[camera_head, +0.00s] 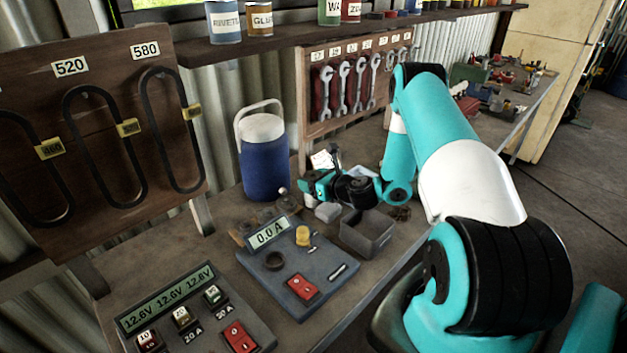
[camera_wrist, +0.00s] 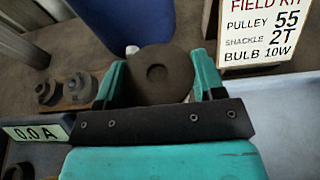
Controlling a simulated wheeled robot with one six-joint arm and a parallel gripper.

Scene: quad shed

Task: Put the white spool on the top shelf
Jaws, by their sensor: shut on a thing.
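My gripper (camera_head: 314,187) is low over the bench, in front of the blue jug. In the wrist view its two teal fingers (camera_wrist: 160,82) are shut on a dark round-topped thing (camera_wrist: 158,70) with a shallow circle in its middle. A sliver of white shows beside it at the right finger. I cannot tell whether this is the white spool; no clearly white spool shows elsewhere. The shelf (camera_head: 280,40) runs along the wall above the bench and bears several labelled cans.
A blue jug (camera_head: 264,165) with a white lid stands behind the gripper. A grey open bin (camera_head: 368,238) and a meter panel (camera_head: 300,265) lie in front. A field kit sign (camera_wrist: 265,30) is close at right. A wrench board (camera_head: 350,85) stands below the shelf.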

